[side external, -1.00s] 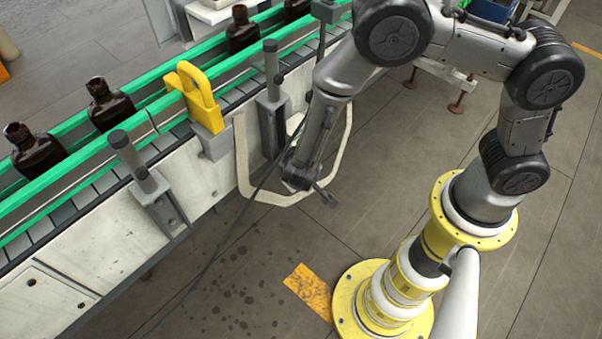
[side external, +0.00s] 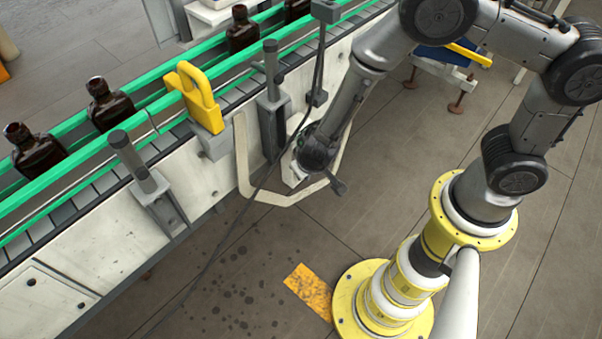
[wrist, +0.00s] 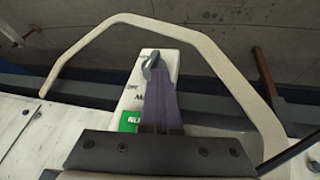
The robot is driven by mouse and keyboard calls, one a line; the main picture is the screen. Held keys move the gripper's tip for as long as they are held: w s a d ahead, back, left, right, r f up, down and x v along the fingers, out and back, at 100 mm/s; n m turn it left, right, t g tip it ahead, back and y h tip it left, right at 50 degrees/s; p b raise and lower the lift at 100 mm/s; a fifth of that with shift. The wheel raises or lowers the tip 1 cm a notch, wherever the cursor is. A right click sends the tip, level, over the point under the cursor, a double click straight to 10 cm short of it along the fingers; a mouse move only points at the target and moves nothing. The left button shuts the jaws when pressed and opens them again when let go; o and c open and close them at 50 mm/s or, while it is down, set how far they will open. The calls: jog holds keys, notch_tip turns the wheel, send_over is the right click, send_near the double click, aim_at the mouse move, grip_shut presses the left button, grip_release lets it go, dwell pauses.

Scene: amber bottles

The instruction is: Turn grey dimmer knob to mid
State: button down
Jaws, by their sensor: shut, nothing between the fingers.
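A small grey knob (wrist: 152,65) sits near the far end of a narrow white box in the wrist view, its lever slightly tilted. Black lettering, partly covered, and a green label (wrist: 129,121) are on the box face. My gripper (wrist: 160,92) is shut and empty, its fingers over the box with their tips just below the knob. I cannot tell whether they touch it. In the side view my gripper (side external: 303,165) is beside the conveyor, at the white box (side external: 290,176). The knob is hidden there.
A pale guard loop (side external: 275,198) surrounds the box; it arches around it in the wrist view (wrist: 150,17). The conveyor with green rails (side external: 60,178) carries amber bottles (side external: 108,105). A yellow padlock-shaped part (side external: 203,100) stands at its edge. The floor in front is open.

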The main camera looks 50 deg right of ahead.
jog(key=y, duration=0.1)
jog(key=d+y, duration=0.1)
jog(key=y, duration=0.1)
jog(key=shift+d+r+m, duration=0.25)
jog(key=shift+d+m, duration=0.1)
jog(key=shift+m, duration=0.05)
jog(key=y, duration=0.1)
jog(key=d+y, duration=0.1)
jog(key=y, duration=0.2)
jog(key=shift+d+f+m, duration=0.15)
jog(key=shift+d+m, duration=0.15)
jog(key=shift+d, duration=0.15)
dwell(0.4)
